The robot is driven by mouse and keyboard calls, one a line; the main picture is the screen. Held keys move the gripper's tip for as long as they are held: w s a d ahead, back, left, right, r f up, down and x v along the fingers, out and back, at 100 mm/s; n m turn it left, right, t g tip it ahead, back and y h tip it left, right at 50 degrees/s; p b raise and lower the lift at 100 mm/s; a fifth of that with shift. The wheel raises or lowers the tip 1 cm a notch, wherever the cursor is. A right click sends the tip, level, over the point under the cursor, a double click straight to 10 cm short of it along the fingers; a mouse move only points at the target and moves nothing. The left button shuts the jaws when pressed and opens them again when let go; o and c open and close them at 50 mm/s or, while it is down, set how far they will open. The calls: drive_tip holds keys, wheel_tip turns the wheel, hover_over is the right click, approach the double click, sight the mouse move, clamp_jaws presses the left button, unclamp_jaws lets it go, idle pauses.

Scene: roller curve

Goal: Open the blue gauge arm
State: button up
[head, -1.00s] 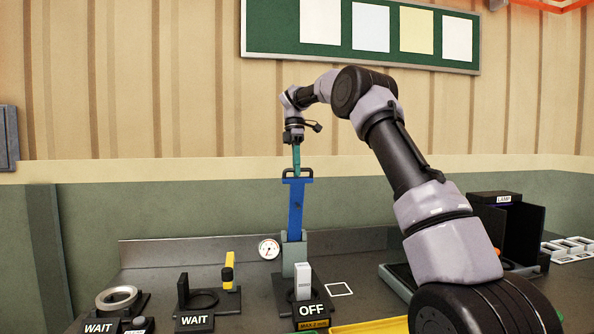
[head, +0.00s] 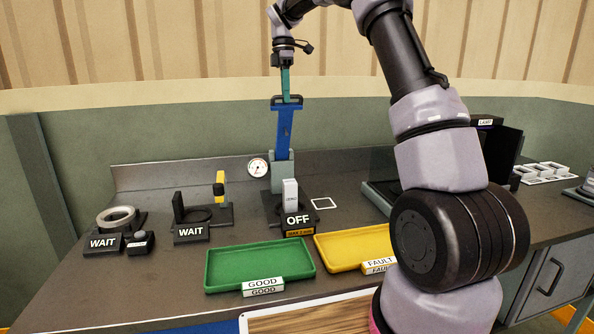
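The blue gauge arm (head: 284,137) stands upright on a grey post (head: 282,176) at the back of the workbench. A dark handle bar (head: 287,99) crosses its top end. My gripper (head: 286,98) points straight down, its teal fingers at the handle. The fingers look close together, but whether they grip the bar is too small to tell. A white block (head: 290,193) stands below the arm, behind a sign reading OFF (head: 298,220).
A round dial (head: 258,168) is left of the post. Two WAIT stations (head: 190,232) stand further left, one with a metal ring (head: 117,216). A green GOOD tray (head: 230,265) and a yellow FAULT tray (head: 345,248) lie in front. My arm covers part of the right side.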

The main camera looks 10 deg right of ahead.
drive_tip(key=s+f+t, duration=0.2)
drive_tip(key=s+f, duration=0.5)
drive_tip(key=f, duration=0.3)
drive_tip(key=s+f+t, duration=0.1)
drive_tip(key=s+f, duration=0.6)
drive_tip(key=f, duration=0.4)
drive_tip(key=shift+s+f+t, duration=0.25)
drive_tip(key=shift+s+t, duration=0.05)
drive_tip(key=shift+t, duration=0.1)
wheel_tip(320, 180, up, 12)
drive_tip(key=s, duration=0.1)
drive_tip(key=shift+r, duration=0.25)
idle(0.7)
drive_tip(key=shift+d, duration=0.1)
